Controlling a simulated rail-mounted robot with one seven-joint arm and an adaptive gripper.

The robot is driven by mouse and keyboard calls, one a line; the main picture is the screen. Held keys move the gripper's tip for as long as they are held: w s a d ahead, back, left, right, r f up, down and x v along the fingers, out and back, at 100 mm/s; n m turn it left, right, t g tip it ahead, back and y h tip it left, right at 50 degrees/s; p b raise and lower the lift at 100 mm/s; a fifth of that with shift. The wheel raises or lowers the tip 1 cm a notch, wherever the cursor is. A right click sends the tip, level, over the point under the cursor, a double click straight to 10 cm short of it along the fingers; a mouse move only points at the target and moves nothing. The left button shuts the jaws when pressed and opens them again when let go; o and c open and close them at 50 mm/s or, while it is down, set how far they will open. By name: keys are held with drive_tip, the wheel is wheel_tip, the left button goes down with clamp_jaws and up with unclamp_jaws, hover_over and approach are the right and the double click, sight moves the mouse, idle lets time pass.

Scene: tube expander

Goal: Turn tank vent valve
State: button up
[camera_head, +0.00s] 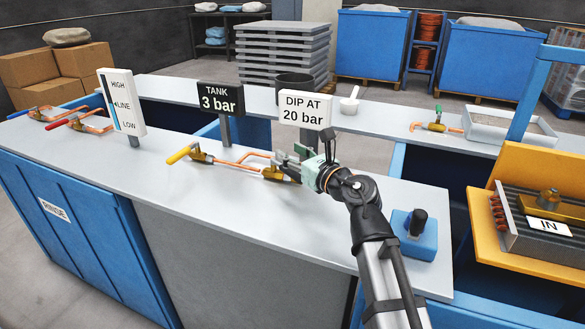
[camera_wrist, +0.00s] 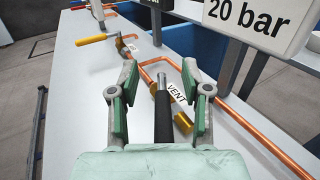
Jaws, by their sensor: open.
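The tank vent valve shows in the wrist view as a brass body (camera_wrist: 183,122) beside a white label reading VENT (camera_wrist: 177,92). Its lever, a metal rod with a black grip (camera_wrist: 163,118), lies between my gripper's fingers. My gripper (camera_wrist: 159,78) is open, one finger on each side of the lever, with visible gaps on both sides. In the head view my gripper (camera_head: 290,160) is at the brass vent valve (camera_head: 272,173) on the grey counter, and it hides the lever there. Whether the fingers are at the lever's height is hard to tell.
A yellow-handled valve (camera_head: 180,154) stands left on the same copper pipe. Signs reading TANK 3 bar (camera_head: 220,98) and DIP AT 20 bar (camera_head: 305,109) rise close behind my gripper. A blue box with a black knob (camera_head: 414,235) sits to the right. The counter's front strip is clear.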

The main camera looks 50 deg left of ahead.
sight(292, 171)
drive_tip(key=shift+r, duration=2.1)
drive_tip(key=shift+c, duration=0.4)
